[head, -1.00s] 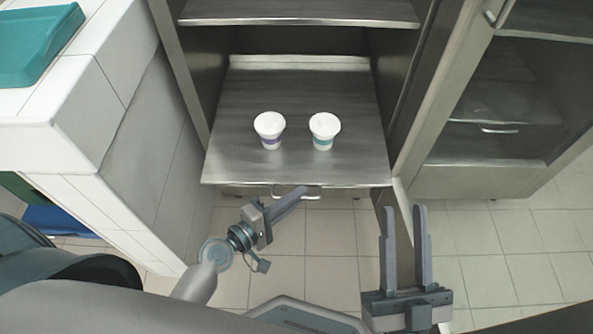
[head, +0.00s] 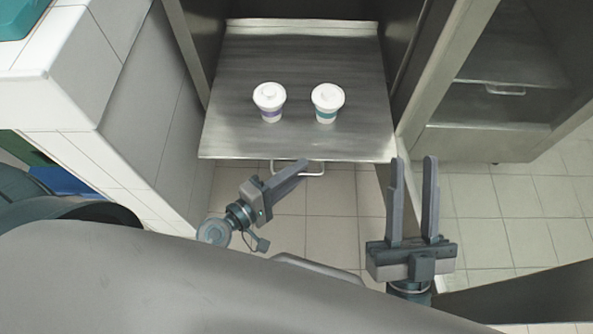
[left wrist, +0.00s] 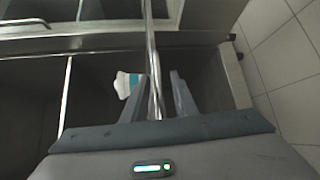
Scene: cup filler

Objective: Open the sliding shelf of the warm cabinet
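The sliding shelf (head: 230,135) is a grey metal tray standing out of the warm cabinet toward me. Its loop handle (head: 314,172) hangs below the front edge. My left gripper (head: 299,165) is at the front edge beside the handle, partly covering it. It is seen edge-on there. In the left wrist view its fingers (left wrist: 157,97) are apart, with a thin metal edge running between them in the picture; contact cannot be told. My right gripper (head: 411,165) is open and empty, right of the shelf's front corner.
A tiled counter (head: 75,70) is at left. A cabinet door (head: 455,60) stands at right. Tiled floor is in front.

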